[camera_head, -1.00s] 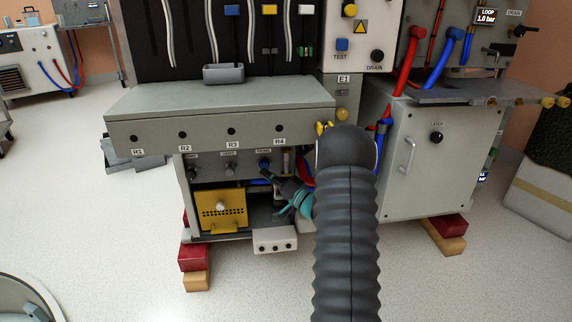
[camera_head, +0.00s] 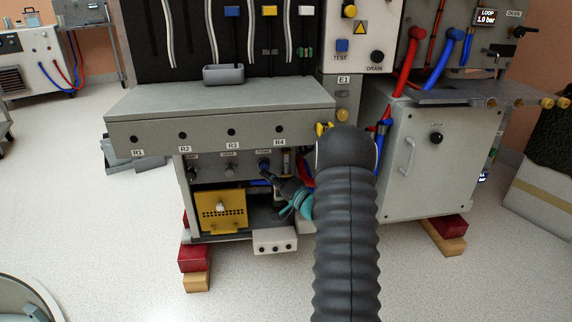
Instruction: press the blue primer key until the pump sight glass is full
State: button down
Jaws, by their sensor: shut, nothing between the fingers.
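The blue primer key (camera_head: 264,163) is on the grey panel under the bench top, at the right end of a row of controls. My gripper (camera_head: 265,172) is shut and empty, its tip pointing up and left at the key's lower edge. I cannot tell whether it touches or presses the key. A small upright glass (camera_head: 286,161) just right of the key may be the pump sight glass. It is partly hidden and too small to read its level.
A yellow cover (camera_head: 221,209) with a pale knob is below left of my gripper. A white box (camera_head: 275,241) sits low in front. Blue and red hoses (camera_head: 307,172) run close on the right. The bench top (camera_head: 220,99) overhangs the panel.

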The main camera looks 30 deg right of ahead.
jog(key=shift+w+d+f+b, duration=0.1)
jog(key=shift+w+b, duration=0.05)
jog(key=shift+b, duration=0.2)
jog(key=shift+w+d+b, duration=0.1)
jog(key=shift+w+b, duration=0.15)
jog(key=shift+b, duration=0.1)
jog(key=shift+w+d, duration=0.25)
jog(key=shift+w, duration=0.5)
dwell(1.0)
jog(key=shift+s, duration=0.15)
jog(key=shift+s+a, duration=0.25)
jog(key=shift+s, duration=0.25)
jog(key=shift+s+a, duration=0.2)
jog(key=shift+s, duration=0.3)
jog(key=shift+s, duration=0.1)
jog(key=shift+s+a, duration=0.35)
jog(key=shift+s, duration=0.55)
jog(key=shift+s+a, duration=0.4)
jog(key=shift+s, duration=0.5)
jog(key=shift+s+a, duration=0.35)
jog(key=shift+s, duration=0.55)
